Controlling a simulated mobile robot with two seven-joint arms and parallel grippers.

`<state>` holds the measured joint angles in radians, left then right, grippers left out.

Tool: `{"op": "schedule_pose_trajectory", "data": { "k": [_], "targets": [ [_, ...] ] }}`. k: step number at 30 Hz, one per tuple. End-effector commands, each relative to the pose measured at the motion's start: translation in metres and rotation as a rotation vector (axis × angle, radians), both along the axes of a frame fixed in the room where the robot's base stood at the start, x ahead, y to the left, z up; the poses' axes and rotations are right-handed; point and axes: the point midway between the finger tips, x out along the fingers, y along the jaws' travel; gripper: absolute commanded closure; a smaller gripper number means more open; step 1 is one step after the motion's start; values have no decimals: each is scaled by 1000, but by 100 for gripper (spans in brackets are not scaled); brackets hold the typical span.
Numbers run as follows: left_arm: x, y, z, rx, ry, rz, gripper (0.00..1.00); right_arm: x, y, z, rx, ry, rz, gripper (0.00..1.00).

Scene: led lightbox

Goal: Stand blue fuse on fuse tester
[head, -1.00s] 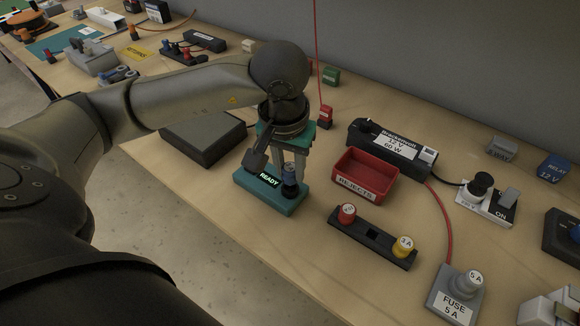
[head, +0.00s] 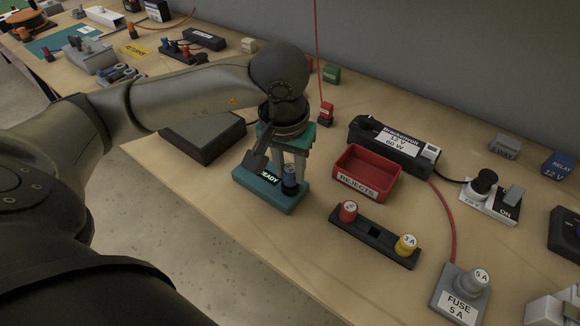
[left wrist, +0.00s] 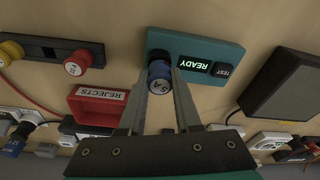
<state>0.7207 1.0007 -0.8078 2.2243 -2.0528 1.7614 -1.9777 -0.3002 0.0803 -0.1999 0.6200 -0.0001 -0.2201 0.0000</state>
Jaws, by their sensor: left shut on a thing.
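The fuse tester (head: 265,198) is a teal block with a lit "READY" display, standing near the front edge of the table. The blue fuse (head: 290,178) is upright at the tester's right end in the head view. My left gripper (head: 290,170) points down over it and is shut on the fuse. My right gripper is out of view.
A red "REJECTS" tray (head: 367,178) is right of the tester. A black rack (head: 373,235) in front of it holds a red and a yellow fuse. A dark box (head: 205,140) stands behind left. A black power supply (head: 393,148) is behind the tray.

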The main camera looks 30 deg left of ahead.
Motion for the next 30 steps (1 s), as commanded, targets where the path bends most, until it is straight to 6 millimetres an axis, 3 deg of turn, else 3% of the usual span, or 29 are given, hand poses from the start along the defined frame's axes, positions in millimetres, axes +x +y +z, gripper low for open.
{"op": "schedule_pose_trajectory", "data": {
  "k": [8,9,18,26,30],
  "targets": [
    [0,0,-8,0,-1,0,100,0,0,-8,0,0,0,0],
    [0,0,-8,0,-1,0,67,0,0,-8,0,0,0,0],
    [0,0,-7,0,0,0,33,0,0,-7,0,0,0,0],
    [0,0,-6,0,0,0,33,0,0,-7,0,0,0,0],
    [-1,0,4,1,-1,0,33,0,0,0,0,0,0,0]
  ]
}}
